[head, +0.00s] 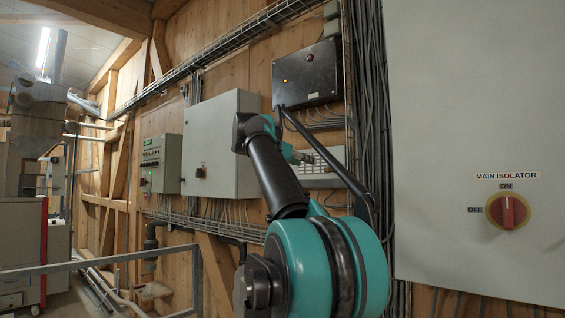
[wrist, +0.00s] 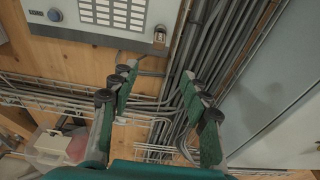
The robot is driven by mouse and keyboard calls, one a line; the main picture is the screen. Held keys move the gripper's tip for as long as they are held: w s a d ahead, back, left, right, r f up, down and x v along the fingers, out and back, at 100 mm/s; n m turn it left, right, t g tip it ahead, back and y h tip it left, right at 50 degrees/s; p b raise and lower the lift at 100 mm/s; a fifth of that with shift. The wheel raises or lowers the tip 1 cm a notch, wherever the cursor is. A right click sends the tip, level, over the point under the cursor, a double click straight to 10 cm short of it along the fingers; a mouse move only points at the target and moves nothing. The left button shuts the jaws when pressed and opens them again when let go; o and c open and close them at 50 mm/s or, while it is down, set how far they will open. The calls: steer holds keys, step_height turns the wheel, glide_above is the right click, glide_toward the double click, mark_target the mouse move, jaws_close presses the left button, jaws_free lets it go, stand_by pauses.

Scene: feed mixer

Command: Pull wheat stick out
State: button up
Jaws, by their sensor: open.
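I cannot make out a wheat stick for certain. In the wrist view, a small pale piece with a brownish marking (wrist: 160,34) sits at the lower right corner of a grey panel (wrist: 80,12) with rows of white labels; it is too small to tell whether this is the stick. My gripper (wrist: 158,80) is open and empty, its two teal fingers spread apart below the panel in the picture, touching nothing that I can see. In the head view, the same panel (head: 332,160) is partly hidden behind my arm, and my gripper (head: 300,157) shows in front of its left side.
Bundled grey cables (wrist: 190,60) run beside the panel, and a wire cable tray (wrist: 60,95) lies below it. A black box (head: 308,75) hangs above the panel, a grey cabinet (head: 222,140) to its left. A large cabinet with the main isolator switch (head: 507,211) stands right.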

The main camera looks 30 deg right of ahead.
mark_target(329, 169)
steer(key=x, duration=1.7)
steer(key=shift+w+r, duration=0.3)
jaws_close()
